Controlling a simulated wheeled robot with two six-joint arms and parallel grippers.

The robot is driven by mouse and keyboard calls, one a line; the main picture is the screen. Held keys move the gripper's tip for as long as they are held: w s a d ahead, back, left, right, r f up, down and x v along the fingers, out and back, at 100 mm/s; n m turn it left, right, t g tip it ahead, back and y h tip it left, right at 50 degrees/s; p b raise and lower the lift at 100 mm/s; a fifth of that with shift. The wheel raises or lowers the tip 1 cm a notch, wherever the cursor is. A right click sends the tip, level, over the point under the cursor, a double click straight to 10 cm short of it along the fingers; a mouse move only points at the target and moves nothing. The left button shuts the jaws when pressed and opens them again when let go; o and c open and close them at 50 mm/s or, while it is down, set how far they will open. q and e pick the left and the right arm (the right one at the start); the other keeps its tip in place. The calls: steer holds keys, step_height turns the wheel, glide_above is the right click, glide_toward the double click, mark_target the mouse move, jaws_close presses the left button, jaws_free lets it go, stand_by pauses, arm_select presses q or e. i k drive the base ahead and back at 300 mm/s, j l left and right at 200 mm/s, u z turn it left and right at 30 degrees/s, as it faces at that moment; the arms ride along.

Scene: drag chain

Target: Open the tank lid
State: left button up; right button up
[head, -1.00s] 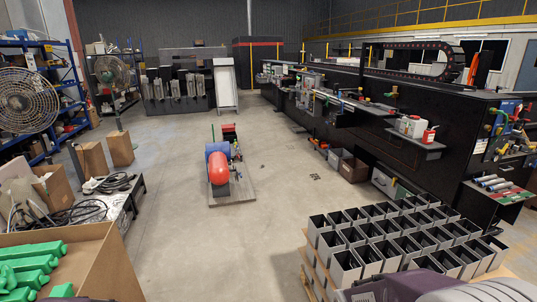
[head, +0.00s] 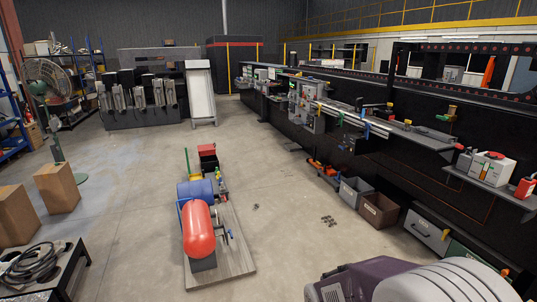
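I cannot tell for sure which vessel is the tank of the task. A red rounded tank (head: 198,231) lies on a low wooden pallet (head: 236,256) on the floor, left of the middle, with a blue drum (head: 195,191) behind it. A white container (head: 491,167) with a dark and red top stands on a shelf at the right. A red canister (head: 525,187) is at its right. No lid is clearly seen open. Neither of my grippers is in view.
A long black machine (head: 330,135) with shelves runs along the right. Grey and brown bins (head: 379,211) stand at its foot. Cardboard boxes (head: 59,188) and a black table with cables (head: 67,271) are at the left.

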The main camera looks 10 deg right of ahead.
mark_target(491, 154)
steer(key=i+z, duration=0.3)
steer(key=i, duration=0.2)
steer(key=i+z, duration=0.3)
steer(key=i, duration=0.2)
steer(key=i+j+z, duration=0.25)
steer(key=i, duration=0.25)
steer(key=i+j+z, duration=0.3)
steer(key=i, duration=0.2)
steer(key=i+l+z, duration=0.2)
steer(key=i+z, duration=0.55)
steer(key=i, duration=0.15)
steer(key=i+z, duration=0.4)
steer(key=i+j, duration=0.1)
steer(key=i, duration=1.6)
steer(key=j+z, duration=0.05)
